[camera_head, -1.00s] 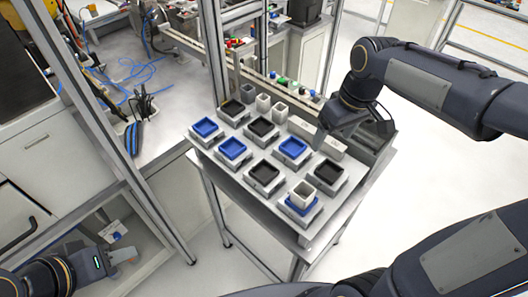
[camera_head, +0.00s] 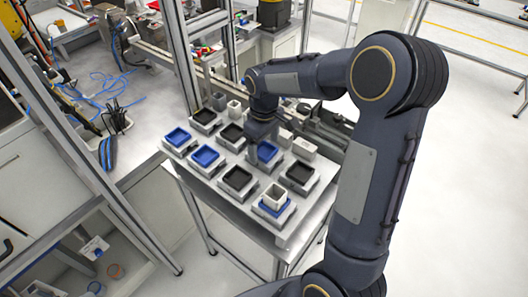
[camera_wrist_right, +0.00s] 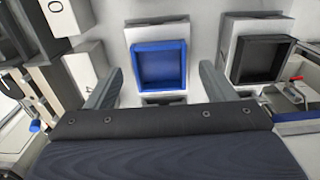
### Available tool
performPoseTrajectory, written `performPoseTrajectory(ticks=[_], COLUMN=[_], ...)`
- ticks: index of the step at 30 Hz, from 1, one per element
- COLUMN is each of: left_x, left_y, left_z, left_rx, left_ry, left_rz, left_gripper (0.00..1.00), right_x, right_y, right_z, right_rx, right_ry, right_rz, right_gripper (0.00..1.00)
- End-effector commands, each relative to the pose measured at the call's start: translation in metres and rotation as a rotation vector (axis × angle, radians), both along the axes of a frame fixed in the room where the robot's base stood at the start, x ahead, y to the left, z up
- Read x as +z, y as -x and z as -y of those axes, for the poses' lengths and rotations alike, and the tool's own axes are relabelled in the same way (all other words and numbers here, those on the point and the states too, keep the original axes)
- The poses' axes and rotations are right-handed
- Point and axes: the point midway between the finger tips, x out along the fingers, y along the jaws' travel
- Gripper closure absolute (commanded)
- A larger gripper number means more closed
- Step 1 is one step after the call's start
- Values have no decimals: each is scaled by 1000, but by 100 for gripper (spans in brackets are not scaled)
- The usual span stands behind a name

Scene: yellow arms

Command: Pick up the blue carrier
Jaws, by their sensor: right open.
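Blue square carriers sit in light grey holders on the table: one at the left (camera_head: 178,137), one near it (camera_head: 206,156), and one (camera_head: 268,152) at my right gripper. Another blue carrier (camera_head: 273,210) at the front bears a grey box (camera_head: 275,194). My right gripper (camera_head: 252,158) is open, low over the table beside the third carrier and partly hiding it. In the right wrist view, an empty blue carrier (camera_wrist_right: 160,68) lies between the two spread fingers (camera_wrist_right: 160,75), with no visible contact. My left gripper is out of view.
Black carriers sit in neighbouring holders, one (camera_head: 237,180) in front of my gripper and one (camera_head: 300,174) to its right. Grey blocks (camera_head: 304,148) stand behind and to the right. A metal frame post (camera_head: 184,70) rises at the table's back left.

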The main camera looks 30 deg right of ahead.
Motion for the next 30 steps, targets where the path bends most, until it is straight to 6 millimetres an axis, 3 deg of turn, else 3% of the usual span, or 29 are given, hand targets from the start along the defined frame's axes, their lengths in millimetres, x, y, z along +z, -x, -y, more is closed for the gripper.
performPoseTrajectory(ticks=[10, 23, 30], left_x=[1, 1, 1], left_y=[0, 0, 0], left_z=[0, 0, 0], left_rx=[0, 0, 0], left_ry=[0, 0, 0], left_rz=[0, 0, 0], left_gripper=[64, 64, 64], right_x=[-9, -8, -7], right_y=[0, 0, 0], right_z=[0, 0, 0], right_rx=[-1, -1, -1], right_ry=[0, 0, -1], right_rz=[0, 1, 2], right_gripper=[24, 80, 80])
